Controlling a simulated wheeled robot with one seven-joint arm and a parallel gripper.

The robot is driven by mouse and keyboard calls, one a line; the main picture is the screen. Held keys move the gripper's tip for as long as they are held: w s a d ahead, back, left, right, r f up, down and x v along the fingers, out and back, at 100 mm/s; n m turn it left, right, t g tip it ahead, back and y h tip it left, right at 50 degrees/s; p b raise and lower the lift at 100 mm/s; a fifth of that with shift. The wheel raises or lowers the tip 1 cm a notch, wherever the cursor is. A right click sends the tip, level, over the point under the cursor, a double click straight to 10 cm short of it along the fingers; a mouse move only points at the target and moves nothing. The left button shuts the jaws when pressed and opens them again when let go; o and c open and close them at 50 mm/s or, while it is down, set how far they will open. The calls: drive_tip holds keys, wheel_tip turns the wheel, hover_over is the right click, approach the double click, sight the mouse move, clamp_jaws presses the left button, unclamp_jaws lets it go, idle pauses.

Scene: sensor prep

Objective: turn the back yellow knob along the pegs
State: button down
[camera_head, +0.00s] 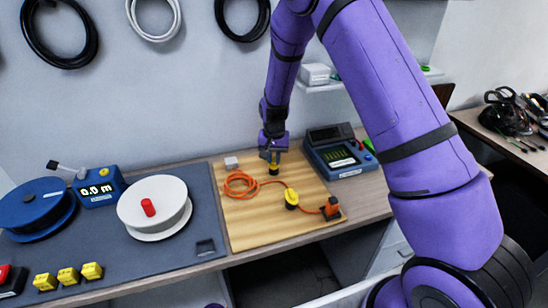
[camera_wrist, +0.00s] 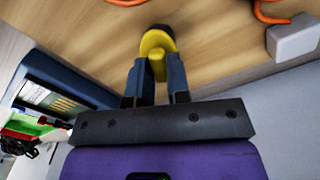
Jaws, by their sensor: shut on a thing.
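The back yellow knob (camera_wrist: 158,42) shows in the wrist view between the fingers of my gripper (camera_wrist: 157,72). The fingers are shut on its raised yellow grip, and its round yellow base shows beyond them. In the head view my gripper (camera_head: 273,160) points down at the back of the wooden board (camera_head: 240,222), and only a little of this knob (camera_head: 274,170) shows below the fingers. A second yellow knob (camera_head: 291,199) sits nearer the front on the same board, apart from my gripper. I cannot make out the pegs.
A small white block (camera_head: 231,162) stands left of my gripper. A blue device (camera_head: 340,152) stands close on the right. A white reel (camera_head: 155,203) is farther left.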

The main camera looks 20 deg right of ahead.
sight(274, 159)
drive_tip(key=n, duration=0.4)
drive_tip(key=shift+n, duration=0.3)
idle(0.3)
drive_tip(key=c, duration=1.1)
unclamp_jaws()
drive_tip(key=shift+r, duration=0.1)
wheel_tip(274, 159, up, 11)
drive_tip(key=shift+f, duration=0.15)
